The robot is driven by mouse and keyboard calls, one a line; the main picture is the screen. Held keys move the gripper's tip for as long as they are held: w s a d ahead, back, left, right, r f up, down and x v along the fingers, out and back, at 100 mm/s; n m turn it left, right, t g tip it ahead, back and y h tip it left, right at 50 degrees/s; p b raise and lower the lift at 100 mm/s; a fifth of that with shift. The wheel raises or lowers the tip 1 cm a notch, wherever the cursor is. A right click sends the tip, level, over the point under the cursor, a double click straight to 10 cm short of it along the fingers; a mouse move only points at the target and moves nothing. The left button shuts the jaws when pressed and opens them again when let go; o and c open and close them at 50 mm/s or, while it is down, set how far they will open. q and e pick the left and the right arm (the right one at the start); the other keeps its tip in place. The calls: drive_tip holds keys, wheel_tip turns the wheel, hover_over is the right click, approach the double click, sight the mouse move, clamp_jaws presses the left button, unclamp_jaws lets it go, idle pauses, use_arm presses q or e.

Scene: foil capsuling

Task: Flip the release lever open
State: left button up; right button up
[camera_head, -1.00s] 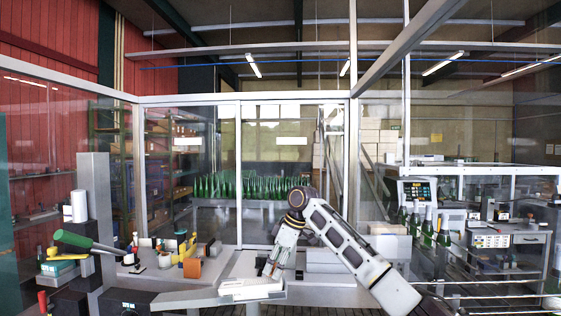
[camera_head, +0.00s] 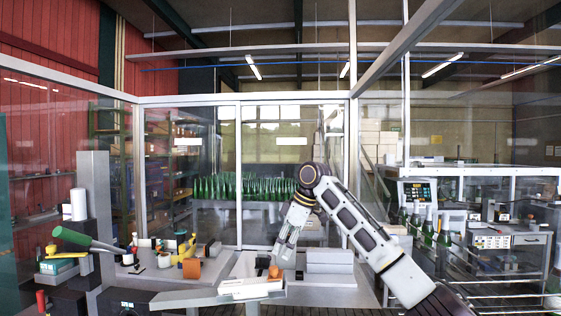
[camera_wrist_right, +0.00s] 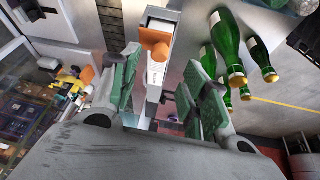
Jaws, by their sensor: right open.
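My right gripper (camera_head: 283,255) hangs above the bench right of centre in the head view, pointing down. In the right wrist view its two green-padded fingers (camera_wrist_right: 160,72) are open and spread apart, with nothing held between them. A small orange part (camera_wrist_right: 154,43), which looks like a lever, sits on a narrow grey fixture (camera_wrist_right: 154,75) beyond the fingertips, apart from them. In the head view an orange part (camera_head: 274,272) shows low beside the gripper. Whether it is the release lever, and its exact position, I cannot tell.
A yellow tool (camera_head: 186,247) and an orange block (camera_head: 191,268) stand on the left bench. A white box (camera_head: 250,287) lies in front. Green bottles (camera_wrist_right: 225,45) stand at the right in the wrist view.

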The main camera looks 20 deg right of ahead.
drive_tip(key=v, duration=0.6)
drive_tip(key=shift+w+a+r+m+t+y, duration=0.7)
drive_tip(key=shift+w+a+r+m+t, duration=0.35)
drive_tip(key=shift+w+r+t, duration=2.9)
drive_tip(key=w+d+r+m+t+h, duration=0.1)
drive_tip(key=w+d+r+t, duration=0.2)
drive_tip(key=w+r+t, duration=0.3)
drive_tip(key=shift+w+r+b, duration=0.35)
drive_tip(key=shift+w+r, duration=0.3)
drive_tip(key=shift+r, duration=1.95)
drive_tip(key=shift+m, duration=0.25)
